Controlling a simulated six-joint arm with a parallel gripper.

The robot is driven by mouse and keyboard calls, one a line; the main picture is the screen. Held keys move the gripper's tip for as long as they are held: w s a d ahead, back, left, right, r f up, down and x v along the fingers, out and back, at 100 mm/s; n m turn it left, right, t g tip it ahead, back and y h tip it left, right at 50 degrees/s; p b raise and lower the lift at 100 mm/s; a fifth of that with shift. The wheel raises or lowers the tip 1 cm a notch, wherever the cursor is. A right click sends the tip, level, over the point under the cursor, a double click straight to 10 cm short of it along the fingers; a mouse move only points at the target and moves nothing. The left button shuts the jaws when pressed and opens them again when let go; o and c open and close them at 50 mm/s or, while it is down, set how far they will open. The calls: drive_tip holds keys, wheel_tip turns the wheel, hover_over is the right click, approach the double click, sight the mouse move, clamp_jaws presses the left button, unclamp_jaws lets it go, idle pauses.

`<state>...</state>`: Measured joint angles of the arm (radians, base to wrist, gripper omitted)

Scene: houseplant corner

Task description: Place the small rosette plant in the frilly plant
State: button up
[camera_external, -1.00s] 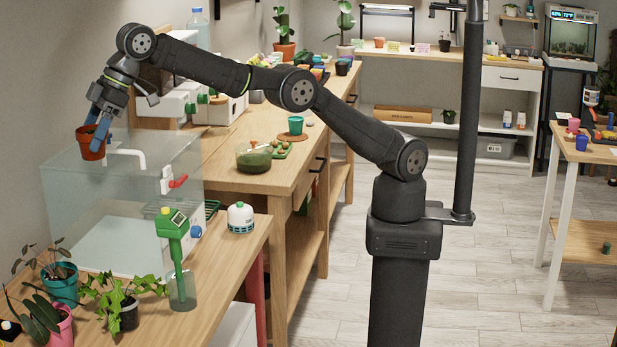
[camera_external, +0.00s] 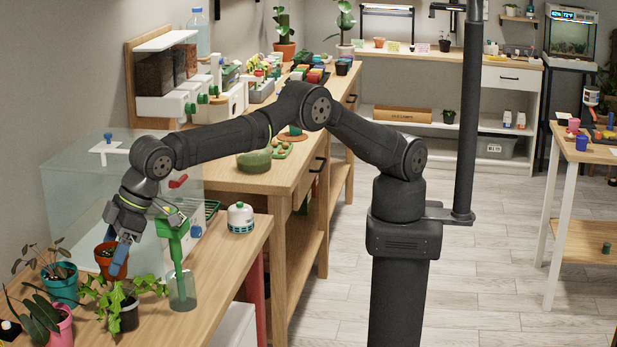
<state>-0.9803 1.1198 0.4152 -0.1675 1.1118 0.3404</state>
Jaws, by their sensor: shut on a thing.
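My gripper (camera_external: 119,258), with blue fingers, is shut on a small terracotta pot (camera_external: 103,262) at the left of the external view. I cannot make out a rosette plant in the pot at this size, and the fingers cover its right side. The pot is low over the wooden bench; whether it touches the bench I cannot tell. Just in front of it stands a bright green leafy plant (camera_external: 96,295) in a dark pot (camera_external: 128,316). I cannot tell for sure whether this is the frilly plant.
A teal pot (camera_external: 62,289) and a pink pot (camera_external: 61,328), both with dark-leaved plants, stand to the left. A green meter in a glass (camera_external: 182,292) stands to the right. A clear tank (camera_external: 75,190) is behind.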

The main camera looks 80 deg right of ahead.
sight(117, 280)
drive_tip(key=shift+f, duration=3.3)
drive_tip(key=shift+f, duration=0.1)
drive_tip(key=shift+f, duration=0.1)
drive_tip(key=o, duration=1)
drive_tip(key=shift+r, duration=0.35)
drive_tip(key=v, duration=1.1)
drive_tip(key=shift+s+d+r, duration=0.15)
drive_tip(key=shift+s+r, duration=0.05)
drive_tip(key=shift+r, duration=0.1)
